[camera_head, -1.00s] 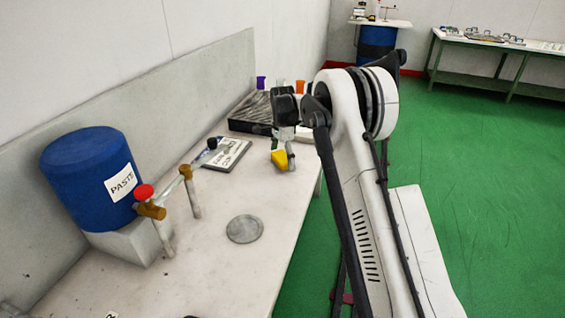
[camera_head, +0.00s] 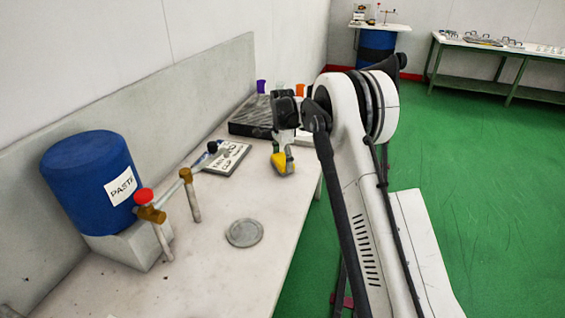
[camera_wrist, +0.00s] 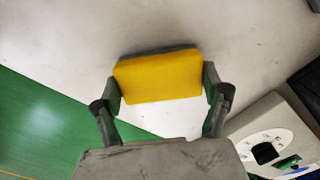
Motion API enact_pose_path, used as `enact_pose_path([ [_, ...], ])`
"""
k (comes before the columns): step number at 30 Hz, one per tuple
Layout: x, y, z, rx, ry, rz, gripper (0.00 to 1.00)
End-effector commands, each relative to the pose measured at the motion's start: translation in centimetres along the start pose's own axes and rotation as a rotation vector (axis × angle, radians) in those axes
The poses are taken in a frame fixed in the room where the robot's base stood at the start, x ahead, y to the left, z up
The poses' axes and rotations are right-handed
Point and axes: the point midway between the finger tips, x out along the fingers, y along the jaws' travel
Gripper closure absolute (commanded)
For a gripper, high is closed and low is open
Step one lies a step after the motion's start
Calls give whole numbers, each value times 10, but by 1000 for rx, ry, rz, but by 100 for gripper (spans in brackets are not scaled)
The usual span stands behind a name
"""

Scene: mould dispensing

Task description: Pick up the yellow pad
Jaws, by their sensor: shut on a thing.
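The yellow pad (camera_wrist: 158,77) is between the two fingers of my gripper (camera_wrist: 160,90) in the wrist view, with a finger against each side. In the head view the yellow pad (camera_head: 279,160) shows at the tip of my gripper (camera_head: 284,158), near the table's right edge. The head view does not show clearly whether the pad touches the table.
A grey labelled plate (camera_head: 227,158) lies left of my gripper. A black rack (camera_head: 250,115) with coloured items stands behind it. A round grey disc (camera_head: 244,232), a blue paste drum (camera_head: 92,180) and a red-knobbed tap (camera_head: 145,196) are nearer. The table between is clear.

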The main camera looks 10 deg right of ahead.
Motion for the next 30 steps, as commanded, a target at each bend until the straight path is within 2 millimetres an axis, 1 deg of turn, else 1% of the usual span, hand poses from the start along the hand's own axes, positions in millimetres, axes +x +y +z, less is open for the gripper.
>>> enact_pose_path([
  [4, -17, 0, 0, 0, 0, 0, 54],
  [7, -37, 0, 0, 0, 0, 0, 54],
  [12, -59, 11, 39, -4, 0, 0, 54],
  [18, -83, 23, 78, -3, 0, 0, 54],
  [24, -98, 30, 102, -1, 0, 0, 54],
  [30, -104, 33, 111, 0, 0, 0, 54],
])
